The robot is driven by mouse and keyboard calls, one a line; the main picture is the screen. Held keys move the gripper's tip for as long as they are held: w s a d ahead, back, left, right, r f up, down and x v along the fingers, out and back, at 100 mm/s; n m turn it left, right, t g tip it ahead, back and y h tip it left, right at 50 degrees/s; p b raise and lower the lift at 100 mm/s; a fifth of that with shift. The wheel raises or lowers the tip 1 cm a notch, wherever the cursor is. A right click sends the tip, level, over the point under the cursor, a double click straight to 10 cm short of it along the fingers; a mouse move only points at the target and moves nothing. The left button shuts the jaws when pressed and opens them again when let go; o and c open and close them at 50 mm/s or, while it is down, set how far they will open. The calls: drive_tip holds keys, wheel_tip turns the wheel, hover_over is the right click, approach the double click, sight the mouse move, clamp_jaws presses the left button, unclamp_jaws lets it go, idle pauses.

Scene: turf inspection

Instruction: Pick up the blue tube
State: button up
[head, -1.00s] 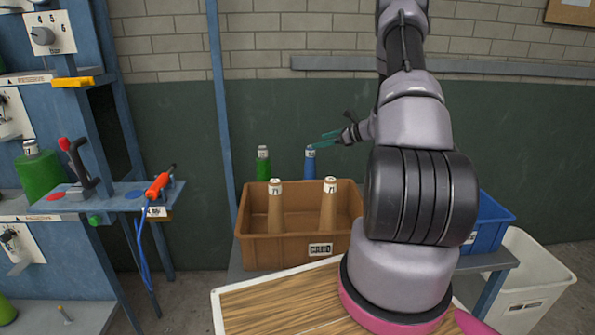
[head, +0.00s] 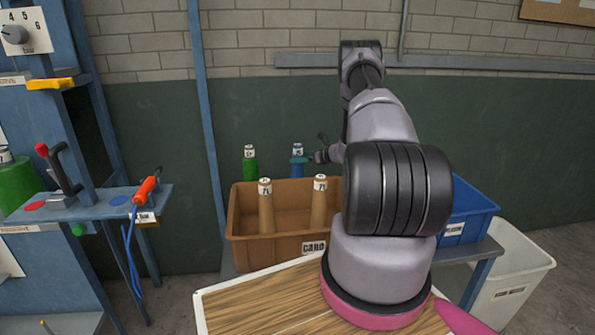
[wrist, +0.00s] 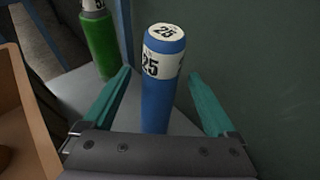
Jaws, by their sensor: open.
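The blue tube (head: 297,162) stands upright behind the brown crate in the head view, with a white label and cap. In the wrist view the blue tube (wrist: 159,85) shows the number 25 on its cap and label. My gripper (wrist: 162,90) is open, with one teal finger on each side of the tube. I see gaps between the fingers and the tube, and the tube's lower part is hidden by the gripper body. In the head view my gripper (head: 303,158) is small and overlaps the tube's upper part.
A green tube (head: 250,163) stands left of the blue one; it also shows in the wrist view (wrist: 99,42). The brown crate (head: 262,249) holds two tan tubes (head: 318,204). A blue crate (head: 470,215) and a white bin (head: 520,268) are at right. A green wall stands close behind.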

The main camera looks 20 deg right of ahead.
drive_tip(key=shift+x, duration=1.15)
clamp_jaws()
